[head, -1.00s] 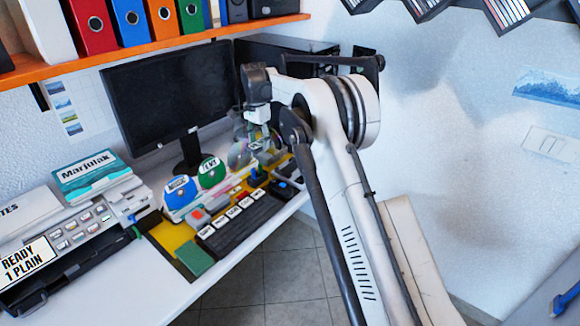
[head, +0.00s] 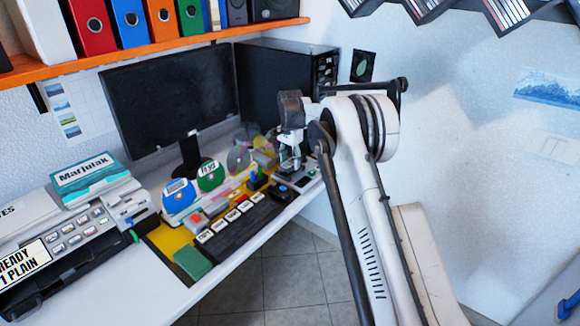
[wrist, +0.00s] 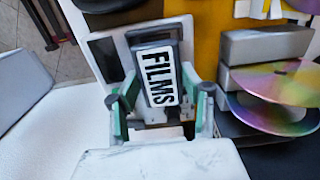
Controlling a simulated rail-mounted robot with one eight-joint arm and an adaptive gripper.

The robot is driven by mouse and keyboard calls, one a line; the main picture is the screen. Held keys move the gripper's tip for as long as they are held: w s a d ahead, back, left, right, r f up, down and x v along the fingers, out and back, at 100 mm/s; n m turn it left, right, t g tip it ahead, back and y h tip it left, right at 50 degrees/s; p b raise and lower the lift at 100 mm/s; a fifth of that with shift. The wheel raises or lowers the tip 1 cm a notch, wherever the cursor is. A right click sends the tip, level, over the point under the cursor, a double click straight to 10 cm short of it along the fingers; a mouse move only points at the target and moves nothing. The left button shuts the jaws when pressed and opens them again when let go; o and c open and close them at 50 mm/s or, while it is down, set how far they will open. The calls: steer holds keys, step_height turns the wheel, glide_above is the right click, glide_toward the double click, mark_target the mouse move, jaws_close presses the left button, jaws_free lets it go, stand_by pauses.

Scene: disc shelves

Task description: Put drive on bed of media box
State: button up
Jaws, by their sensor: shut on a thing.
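The drive is a small dark block with a white FILMS label (wrist: 160,76) in the wrist view. My gripper (wrist: 160,112) has its green-sided fingers on either side of the drive's near end and is shut on it. Beneath and behind the drive lies a pale, flat unit with dark panels (wrist: 105,58); I cannot tell for sure whether it is the media box's bed, or whether the drive touches it. In the head view my gripper (head: 289,160) points down at the right end of the desk, and the drive is too small to make out.
Shiny discs (wrist: 270,82) stand close to the right of my gripper in the wrist view, by a grey block (wrist: 265,44). Blue (head: 179,195) and green (head: 210,176) discs and a dark button panel (head: 238,218) are left of it. A monitor (head: 170,95) stands behind.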

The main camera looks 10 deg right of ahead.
steer(key=shift+f, duration=0.85)
steer(key=shift+f, duration=0.2)
steer(key=o, duration=1.3)
steer(key=shift+c, duration=0.2)
